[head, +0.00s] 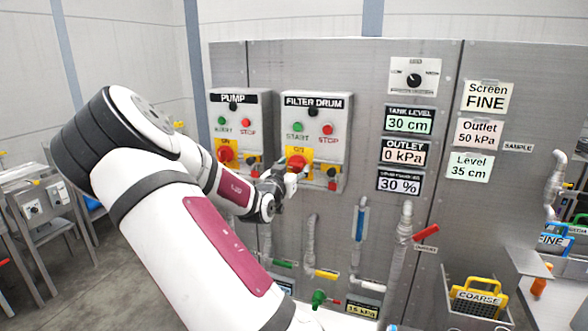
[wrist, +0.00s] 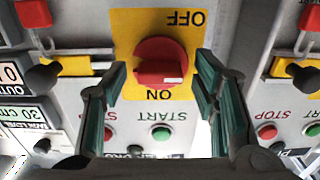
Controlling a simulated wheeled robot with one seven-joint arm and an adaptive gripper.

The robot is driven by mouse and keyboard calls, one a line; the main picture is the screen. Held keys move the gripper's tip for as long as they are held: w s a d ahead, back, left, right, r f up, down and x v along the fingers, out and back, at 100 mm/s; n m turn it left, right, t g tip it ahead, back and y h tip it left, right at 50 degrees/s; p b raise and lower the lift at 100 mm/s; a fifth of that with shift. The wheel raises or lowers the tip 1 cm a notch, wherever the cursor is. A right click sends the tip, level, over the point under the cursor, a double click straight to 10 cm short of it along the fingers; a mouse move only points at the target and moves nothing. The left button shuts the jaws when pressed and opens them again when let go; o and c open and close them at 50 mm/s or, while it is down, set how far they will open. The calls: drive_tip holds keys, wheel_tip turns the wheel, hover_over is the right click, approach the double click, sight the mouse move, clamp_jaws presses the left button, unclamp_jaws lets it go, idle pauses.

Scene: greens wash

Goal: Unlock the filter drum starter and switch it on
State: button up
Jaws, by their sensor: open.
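The filter drum starter (head: 317,135) is a light box on the steel panel, with a green START button (head: 297,127) and a red STOP button (head: 326,129). Its red rotary knob (head: 297,161) sits on a yellow plate; the knob (wrist: 160,55) also shows in the wrist view, upside down, between OFF and ON. Its grip bar lies sideways, with a white mark at one end. My gripper (head: 287,180) is open, its green-padded fingers (wrist: 162,80) on either side of the knob; contact is unclear. A black latch knob (wrist: 43,77) with a yellow strip sits beside the plate, under a red tab (wrist: 33,12).
The similar pump starter (head: 233,125) stands close on the left. Display panels (head: 410,120) are to the right. Pipes and a red-handled valve (head: 426,232) run below. A crate with the COARSE screen (head: 478,291) stands at the lower right.

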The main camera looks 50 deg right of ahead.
drive_tip(key=c, duration=1.2)
drive_tip(key=shift+o, duration=0.2)
drive_tip(key=shift+d+m, duration=0.1)
drive_tip(key=shift+m, duration=0.2)
drive_tip(key=m+b, duration=0.1)
drive_tip(key=m, duration=0.3)
drive_tip(key=shift+m, duration=0.3)
drive_tip(key=m+b, duration=0.2)
drive_tip(key=m, duration=0.2)
drive_tip(key=shift+w+m, duration=0.1)
drive_tip(key=shift+m, duration=0.2)
drive_tip(key=m+b, duration=0.4)
drive_tip(key=b, duration=0.1)
drive_tip(key=shift+f+m, duration=0.15)
drive_tip(key=shift+m, duration=0.15)
drive_tip(key=m+b, duration=0.3)
drive_tip(key=b, duration=0.2)
drive_tip(key=shift+m+b, duration=0.4)
